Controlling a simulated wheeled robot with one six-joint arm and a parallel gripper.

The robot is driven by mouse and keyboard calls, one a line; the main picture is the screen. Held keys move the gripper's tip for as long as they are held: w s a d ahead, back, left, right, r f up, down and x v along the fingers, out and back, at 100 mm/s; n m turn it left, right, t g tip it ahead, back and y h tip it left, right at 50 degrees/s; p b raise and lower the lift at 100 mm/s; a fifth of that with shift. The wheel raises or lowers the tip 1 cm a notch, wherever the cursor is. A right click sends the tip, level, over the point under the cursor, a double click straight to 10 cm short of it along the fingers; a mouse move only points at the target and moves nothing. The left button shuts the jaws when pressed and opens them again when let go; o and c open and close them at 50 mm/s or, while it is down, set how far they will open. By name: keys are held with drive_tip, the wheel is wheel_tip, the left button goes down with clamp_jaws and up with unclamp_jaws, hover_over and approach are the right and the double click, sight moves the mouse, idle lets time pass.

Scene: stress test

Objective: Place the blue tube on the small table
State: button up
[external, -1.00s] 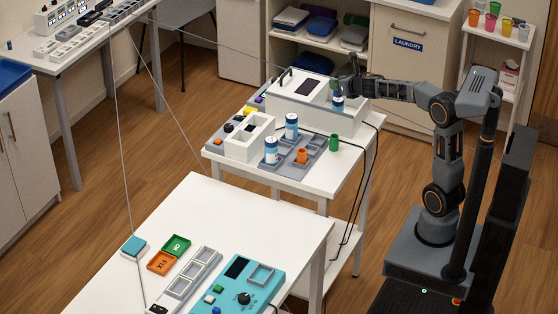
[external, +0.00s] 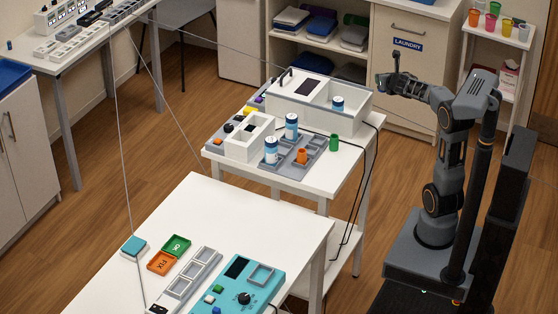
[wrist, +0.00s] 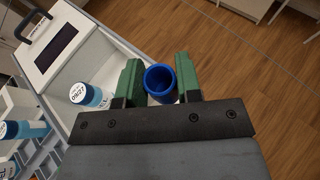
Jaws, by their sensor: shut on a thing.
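The blue tube (wrist: 160,84), open at its top, sits between the green fingers of my gripper (wrist: 160,82) in the wrist view. The fingers are shut on it, and floor shows behind it. In the external view my gripper (external: 393,78) is raised in the air just right of the white box on the middle table; the tube is not clear there. The middle white table (external: 328,168) is the smaller of the two nearer tables, but I cannot tell for sure which table the task means.
A shelf (external: 520,45) holds coloured cups.

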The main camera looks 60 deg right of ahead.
drive_tip(key=s+d+f+n+b, duration=0.1)
drive_tip(key=s+f+b, duration=0.2)
drive_tip(key=s+f, duration=0.6)
drive_tip(key=shift+d+f+t+y, duration=0.3)
drive_tip(key=shift+d+f, duration=0.1)
drive_tip(key=shift+f, duration=0.35)
drive_tip(key=w+a, duration=0.5)
drive_tip(key=a, duration=0.1)
drive_tip(key=w+a+r+b, duration=0.1)
drive_tip(key=w+r+b, duration=0.2)
drive_tip(key=w+r, duration=0.5)
drive_tip(key=w+a+r+n+t+y+b, duration=0.1)
drive_tip(key=w+a, duration=0.5)
drive_tip(key=a, duration=0.3)
drive_tip(key=w+a+r+n+y+b, duration=0.1)
drive_tip(key=w+a+r, duration=0.1)
drive_tip(key=w+a, duration=0.5)
drive_tip(key=s+a+f+n+t+y, duration=0.1)
drive_tip(key=s+a+f, duration=0.1)
drive_tip(key=a, duration=0.3)
drive_tip(key=s+a+f+n+y, duration=0.1)
drive_tip(key=a+f, duration=0.2)
drive_tip(key=a, duration=0.3)
wheel_tip(320, 180, down, 7)
drive_tip(key=b, duration=0.6)
drive_tip(key=shift+s+d+r, duration=0.1)
drive_tip(key=shift+d+r, duration=0.05)
drive_tip(key=shift+r, duration=0.05)
